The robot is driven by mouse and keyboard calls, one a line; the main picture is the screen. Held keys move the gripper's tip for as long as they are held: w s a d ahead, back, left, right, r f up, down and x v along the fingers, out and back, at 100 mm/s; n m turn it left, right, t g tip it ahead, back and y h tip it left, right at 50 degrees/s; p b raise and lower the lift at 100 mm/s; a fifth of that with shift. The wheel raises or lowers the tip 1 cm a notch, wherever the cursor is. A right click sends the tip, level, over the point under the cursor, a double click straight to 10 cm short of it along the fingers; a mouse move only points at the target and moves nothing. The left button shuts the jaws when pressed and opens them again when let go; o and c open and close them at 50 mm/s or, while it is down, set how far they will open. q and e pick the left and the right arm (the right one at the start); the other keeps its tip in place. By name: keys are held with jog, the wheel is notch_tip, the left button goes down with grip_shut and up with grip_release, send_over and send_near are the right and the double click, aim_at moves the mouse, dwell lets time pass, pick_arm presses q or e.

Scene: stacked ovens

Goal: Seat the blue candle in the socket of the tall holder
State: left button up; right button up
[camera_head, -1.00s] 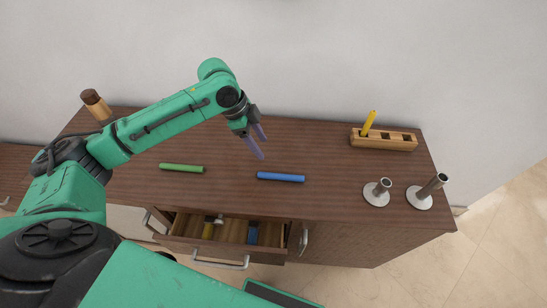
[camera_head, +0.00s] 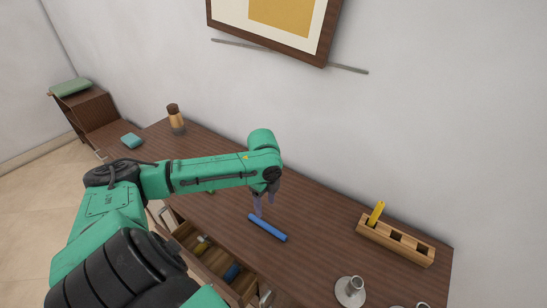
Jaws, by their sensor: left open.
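The blue candle (camera_head: 267,228) lies on its side on the wooden cabinet top. My left gripper (camera_head: 259,208) is open, fingers pointing down, right by the candle's left end; I cannot tell whether it touches it. A metal candle holder (camera_head: 350,290) with a round base stands at the lower right. A second holder (camera_head: 423,305), which looked the taller one in the earlier view, is almost wholly cut off by the bottom edge. Its socket is not clearly visible. My right gripper is not in view.
A wooden block with slots (camera_head: 396,243) holds a yellow candle (camera_head: 376,213) at the right. An open drawer (camera_head: 213,262) with several items lies below the front edge. A brown-capped jar (camera_head: 175,119) stands at the back left. My arm mostly hides the green candle.

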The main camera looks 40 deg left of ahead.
pick_arm(q)
send_over(265, 223)
jog(key=f, duration=0.4)
jog(key=shift+s+f, duration=0.3)
notch_tip(265, 223, down, 6)
jog(key=shift+w+d+f+p, duration=0.1)
jog(key=shift+w+d+p, duration=0.05)
jog(key=shift+p, duration=0.6)
jog(key=shift+f, duration=0.1)
grip_shut()
jog(key=shift+w+r, duration=0.1)
jog(key=shift+r, duration=0.55)
notch_tip(265, 223, up, 19)
jog(key=b, duration=0.1)
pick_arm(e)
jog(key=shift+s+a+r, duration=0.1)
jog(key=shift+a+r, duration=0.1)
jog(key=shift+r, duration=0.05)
